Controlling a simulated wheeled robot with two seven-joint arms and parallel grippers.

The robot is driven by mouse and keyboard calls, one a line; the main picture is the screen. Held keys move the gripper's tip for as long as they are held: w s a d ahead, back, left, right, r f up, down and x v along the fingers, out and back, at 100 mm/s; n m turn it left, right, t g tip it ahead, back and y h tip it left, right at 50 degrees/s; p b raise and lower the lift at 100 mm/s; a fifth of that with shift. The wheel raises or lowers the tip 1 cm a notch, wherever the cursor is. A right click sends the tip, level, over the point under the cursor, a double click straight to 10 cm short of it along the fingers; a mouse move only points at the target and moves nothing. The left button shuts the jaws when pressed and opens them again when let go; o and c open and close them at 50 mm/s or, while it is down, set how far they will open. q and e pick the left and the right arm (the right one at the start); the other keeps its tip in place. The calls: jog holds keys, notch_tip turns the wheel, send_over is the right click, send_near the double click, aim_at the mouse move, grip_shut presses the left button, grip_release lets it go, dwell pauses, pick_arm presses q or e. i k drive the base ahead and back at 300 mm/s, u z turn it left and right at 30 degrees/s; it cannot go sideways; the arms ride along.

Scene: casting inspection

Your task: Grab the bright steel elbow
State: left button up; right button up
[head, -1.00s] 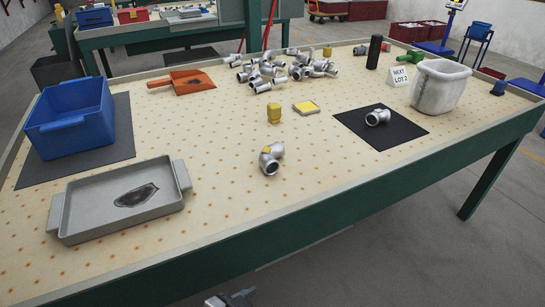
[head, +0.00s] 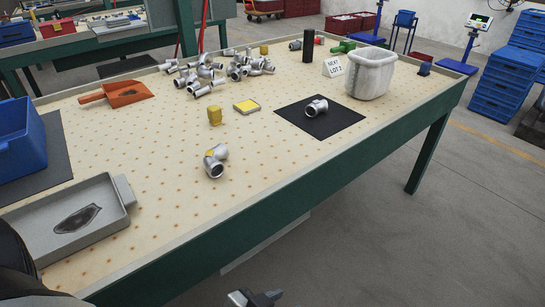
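A bright steel elbow-shaped fitting (head: 316,106) lies alone on a black mat (head: 338,122) at the right of the table. A second silver fitting (head: 215,168) with a yellow patch on it lies on the bare tabletop nearer the front. More silver fittings (head: 238,68) lie in a loose heap at the back. Part of one gripper (head: 256,297) shows at the bottom edge, in front of the table and well away from the fittings. Its arm is cut off, so I cannot tell which side it belongs to, nor clearly how wide its fingers are.
A grey tray (head: 125,195) with a dark patch inside and a blue bin (head: 25,135) stand at the left. An orange scoop (head: 125,92), a yellow block (head: 214,117) and a yellow-topped pad (head: 246,106) lie farther back.

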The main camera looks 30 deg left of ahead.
aim_at(212, 157)
jog(key=z, duration=0.8)
jog(key=i, duration=1.2)
jog(key=u, duration=3.6)
